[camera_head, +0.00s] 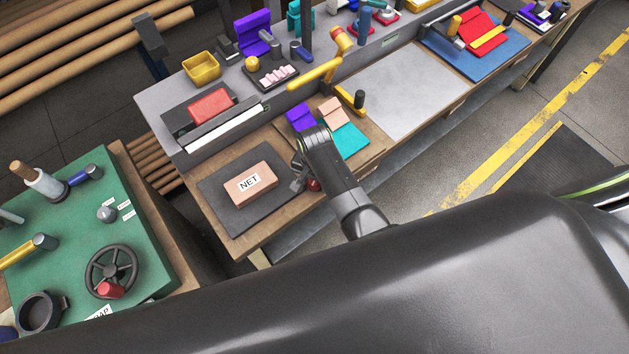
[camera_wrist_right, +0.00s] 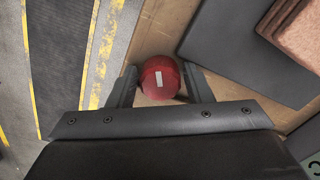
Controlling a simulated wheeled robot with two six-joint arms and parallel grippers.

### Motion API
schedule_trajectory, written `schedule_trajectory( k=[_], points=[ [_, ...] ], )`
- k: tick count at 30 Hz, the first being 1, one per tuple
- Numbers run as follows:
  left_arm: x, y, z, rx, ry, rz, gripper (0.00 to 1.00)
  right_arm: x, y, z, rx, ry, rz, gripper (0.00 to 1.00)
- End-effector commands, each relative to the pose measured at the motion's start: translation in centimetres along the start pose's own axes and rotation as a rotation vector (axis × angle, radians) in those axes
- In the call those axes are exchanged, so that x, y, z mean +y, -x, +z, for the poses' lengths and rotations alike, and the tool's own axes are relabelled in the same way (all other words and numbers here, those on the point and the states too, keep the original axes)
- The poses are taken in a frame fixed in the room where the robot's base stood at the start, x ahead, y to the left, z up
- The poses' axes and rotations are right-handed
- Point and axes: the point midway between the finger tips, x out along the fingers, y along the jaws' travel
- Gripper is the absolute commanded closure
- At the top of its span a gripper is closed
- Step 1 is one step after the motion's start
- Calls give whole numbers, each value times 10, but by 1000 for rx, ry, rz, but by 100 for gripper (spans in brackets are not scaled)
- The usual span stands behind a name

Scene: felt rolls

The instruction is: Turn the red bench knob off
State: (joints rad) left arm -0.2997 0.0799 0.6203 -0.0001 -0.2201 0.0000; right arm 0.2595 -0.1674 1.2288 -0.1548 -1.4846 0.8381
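The red knob (camera_wrist_right: 160,82) is round, with a short white mark on its face. In the right wrist view it sits between the two fingers of my right gripper (camera_wrist_right: 160,88), at the edge of the wooden bench. A narrow gap seems to show on the right side of the knob; on the left the finger is very close, and I cannot tell if it touches. In the head view the knob (camera_head: 313,184) shows small and partly hidden beside my right gripper (camera_head: 303,178), at the bench's front edge. My left gripper is not in view.
A green table (camera_head: 75,237) with a handwheel (camera_head: 111,270) stands at left.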

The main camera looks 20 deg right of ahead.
Motion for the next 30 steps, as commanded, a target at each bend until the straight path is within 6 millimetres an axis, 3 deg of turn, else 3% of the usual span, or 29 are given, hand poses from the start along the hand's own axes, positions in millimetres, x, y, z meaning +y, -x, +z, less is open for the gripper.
schedule_trajectory(
  k=[13,26,30],
  points=[
    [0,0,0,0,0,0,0,-1,0,0,0,-455,-1,51],
    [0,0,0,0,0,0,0,-1,1,0,0,-517,-1,51],
    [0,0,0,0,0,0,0,-1,0,0,0,-630,-1,51]
  ],
)
